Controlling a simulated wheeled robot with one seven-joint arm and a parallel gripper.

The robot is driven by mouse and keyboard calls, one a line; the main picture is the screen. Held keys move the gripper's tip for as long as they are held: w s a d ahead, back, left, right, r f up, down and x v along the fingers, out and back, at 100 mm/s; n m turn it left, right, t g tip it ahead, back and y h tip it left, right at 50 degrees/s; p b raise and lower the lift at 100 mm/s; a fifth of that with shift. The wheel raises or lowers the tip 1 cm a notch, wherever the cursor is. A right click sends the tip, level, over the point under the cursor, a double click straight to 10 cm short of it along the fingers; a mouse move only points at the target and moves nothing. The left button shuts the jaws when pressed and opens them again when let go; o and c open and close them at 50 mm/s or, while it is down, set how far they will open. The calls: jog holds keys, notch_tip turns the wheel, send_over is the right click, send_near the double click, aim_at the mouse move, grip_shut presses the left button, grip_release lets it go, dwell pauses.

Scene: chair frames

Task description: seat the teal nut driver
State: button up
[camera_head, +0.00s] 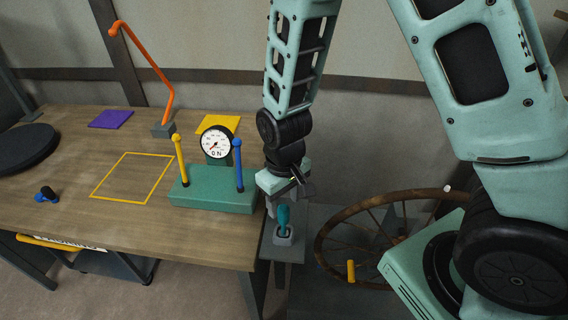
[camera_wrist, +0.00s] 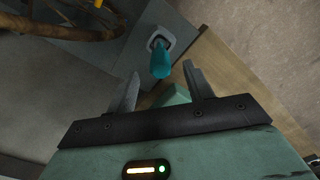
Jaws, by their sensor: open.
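The teal nut driver (camera_head: 284,216) stands upright in a grey socket block (camera_head: 283,238) on a small grey stand beside the wooden table. My gripper (camera_head: 281,204) is just above and beside it in the head view. In the wrist view the nut driver (camera_wrist: 160,64) stands in the block's square opening (camera_wrist: 160,42), its handle pointing toward my gripper. My gripper's fingers (camera_wrist: 160,88) are spread apart. The handle lies beyond the fingertips, between their lines, and nothing is held. How deep the driver sits in the block cannot be told.
On the wooden table (camera_head: 225,232) stands a green base (camera_head: 212,198) with a gauge (camera_head: 216,142), a yellow post and a blue post. An orange hooked rod (camera_head: 150,70) rises behind.

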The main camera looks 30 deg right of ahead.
notch_tip(320, 180, up, 13)
dwell(0.3)
jog(key=shift+f, duration=0.15)
